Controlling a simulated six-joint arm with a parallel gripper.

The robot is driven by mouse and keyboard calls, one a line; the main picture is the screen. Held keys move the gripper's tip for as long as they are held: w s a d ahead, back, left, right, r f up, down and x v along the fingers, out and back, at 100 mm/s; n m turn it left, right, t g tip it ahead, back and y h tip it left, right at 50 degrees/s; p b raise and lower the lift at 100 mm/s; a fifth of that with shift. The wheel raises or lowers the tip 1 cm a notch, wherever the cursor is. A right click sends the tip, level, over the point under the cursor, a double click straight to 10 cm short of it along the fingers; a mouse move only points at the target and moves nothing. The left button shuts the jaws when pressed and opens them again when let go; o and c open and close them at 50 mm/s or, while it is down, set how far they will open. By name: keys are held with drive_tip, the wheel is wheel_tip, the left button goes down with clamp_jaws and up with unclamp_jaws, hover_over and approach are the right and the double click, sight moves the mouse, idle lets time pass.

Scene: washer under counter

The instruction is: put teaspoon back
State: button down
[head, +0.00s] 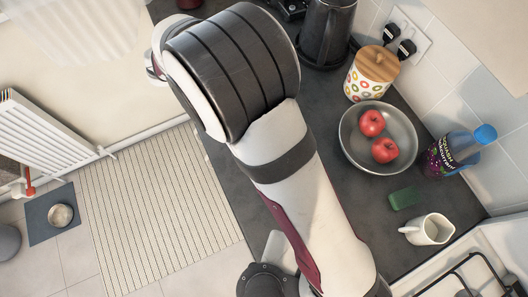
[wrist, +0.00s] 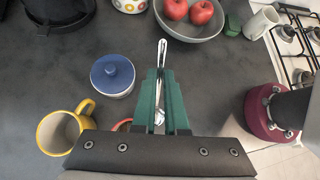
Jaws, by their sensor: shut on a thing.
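The silver teaspoon (wrist: 162,52) is between the green fingers of my gripper (wrist: 161,75) in the wrist view. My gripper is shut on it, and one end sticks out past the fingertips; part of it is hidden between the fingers. It is over the dark counter (wrist: 215,75), but I cannot tell how high. A white pot with a blue lid (wrist: 112,72) stands just left of the fingers. A yellow mug (wrist: 60,132) is at the lower left. A red-orange curved edge (wrist: 122,125) shows partly behind my gripper. In the head view my arm hides my gripper and the spoon.
A grey bowl (head: 350,150) holds two red apples. Around it are a patterned jar with a wooden lid (head: 365,82), a squash bottle (head: 447,156), a green sponge (head: 403,198) and a cream jug (head: 430,230).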

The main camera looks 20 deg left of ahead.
drive_tip(key=s+d+f+n+g+y, duration=0.1)
drive_tip(key=s+d+f+g+y, duration=0.2)
drive_tip(key=d, duration=0.4)
drive_tip(key=s+d+n+g+y, duration=0.1)
drive_tip(key=s+d+y, duration=0.2)
drive_tip(key=d+y, duration=0.3)
drive_tip(key=shift+g+h, duration=0.3)
drive_tip(key=a+f, duration=0.2)
drive_tip(key=a, duration=0.1)
drive_tip(key=a+f, duration=0.2)
drive_tip(key=a, duration=0.1)
drive_tip(key=s+a+f, duration=0.1)
drive_tip(key=a+f, duration=0.2)
drive_tip(key=shift+s+a, duration=0.1)
drive_tip(key=shift+a, duration=0.25)
wheel_tip(320, 180, down, 4)
drive_tip(key=shift+a+f, duration=0.1)
drive_tip(key=shift+a, duration=0.05)
drive_tip(key=c, duration=0.9)
unclamp_jaws()
drive_tip(key=shift+c, duration=0.2)
